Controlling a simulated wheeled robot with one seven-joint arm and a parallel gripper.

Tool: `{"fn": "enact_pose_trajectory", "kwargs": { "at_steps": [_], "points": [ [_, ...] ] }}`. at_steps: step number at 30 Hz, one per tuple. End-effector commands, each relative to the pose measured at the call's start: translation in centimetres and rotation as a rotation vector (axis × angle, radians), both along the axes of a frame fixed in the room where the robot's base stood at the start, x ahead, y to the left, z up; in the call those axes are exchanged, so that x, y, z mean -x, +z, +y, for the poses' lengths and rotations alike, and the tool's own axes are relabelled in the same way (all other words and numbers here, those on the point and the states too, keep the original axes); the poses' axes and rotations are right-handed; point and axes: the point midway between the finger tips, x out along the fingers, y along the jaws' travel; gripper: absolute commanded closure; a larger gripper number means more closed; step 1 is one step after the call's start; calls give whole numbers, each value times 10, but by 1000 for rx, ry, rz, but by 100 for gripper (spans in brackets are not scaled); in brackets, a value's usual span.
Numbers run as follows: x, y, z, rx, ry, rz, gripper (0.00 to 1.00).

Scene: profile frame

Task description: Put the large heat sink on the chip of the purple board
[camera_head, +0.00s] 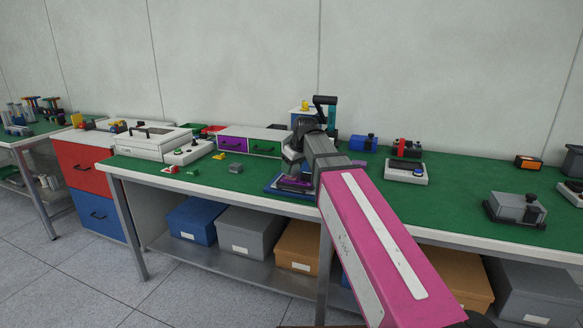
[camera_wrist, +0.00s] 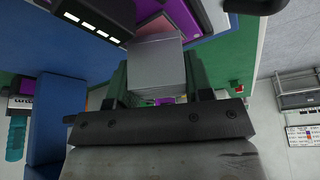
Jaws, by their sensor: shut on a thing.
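My gripper (camera_wrist: 155,85) is shut on a plain grey block, the large heat sink (camera_wrist: 155,55), which sits between its dark fingers in the wrist view. In the head view my gripper (camera_head: 291,166) points down over the purple board (camera_head: 293,184), which lies in a blue tray (camera_head: 287,193) near the table's front edge. My gripper and arm hide much of the board there. I cannot see the chip clearly, nor tell whether the heat sink touches it.
A smaller grey block (camera_head: 235,169) lies on the green table mat to the left. A white lidded case (camera_head: 150,143) is further left. The mat right of my arm has free room.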

Motion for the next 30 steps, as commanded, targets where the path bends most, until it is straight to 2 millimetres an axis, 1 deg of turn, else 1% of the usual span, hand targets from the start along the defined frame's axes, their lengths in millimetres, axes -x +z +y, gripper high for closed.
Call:
{"fn": "enact_pose_trajectory", "kwargs": {
  "at_steps": [29, 30],
  "points": [
    [0, -12, 0, -1, 0, -1, 80],
    [0, -12, 0, -1, 0, -1, 40]
  ]
}}
